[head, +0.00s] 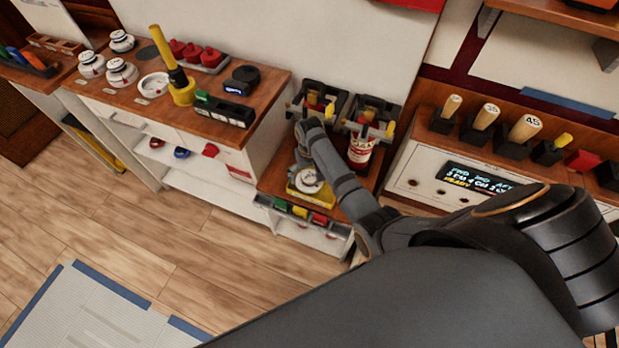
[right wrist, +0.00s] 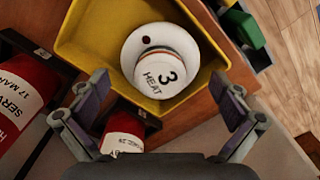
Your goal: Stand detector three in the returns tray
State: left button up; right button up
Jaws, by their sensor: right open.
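Detector three (right wrist: 163,70), a white round body marked "3 HEAT", is in the yellow tray (right wrist: 82,38) in the right wrist view. It rests on the tray floor with its base disc showing behind its body. In the head view the detector (head: 308,181) shows white in the yellow tray (head: 318,200) on the low wooden-topped stand. My right gripper (right wrist: 160,92) is open, with one finger on each side of the near part of the detector and a clear gap to both. In the head view the right gripper (head: 304,158) is just behind the tray. My left gripper is out of view.
A red bottle-shaped thing with a white label (head: 360,150) stands close right of my gripper. Black bins (head: 318,100) stand behind. Several other white detectors (head: 121,72) are on the left bench (head: 115,95). Coloured small bins (head: 300,212) line the stand's front. The floor is open at left.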

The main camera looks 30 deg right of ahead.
aim_at(310, 176)
notch_tip(310, 176, up, 9)
jog(key=shift+r+p, duration=0.15)
jog(key=shift+p, duration=0.15)
dwell(0.4)
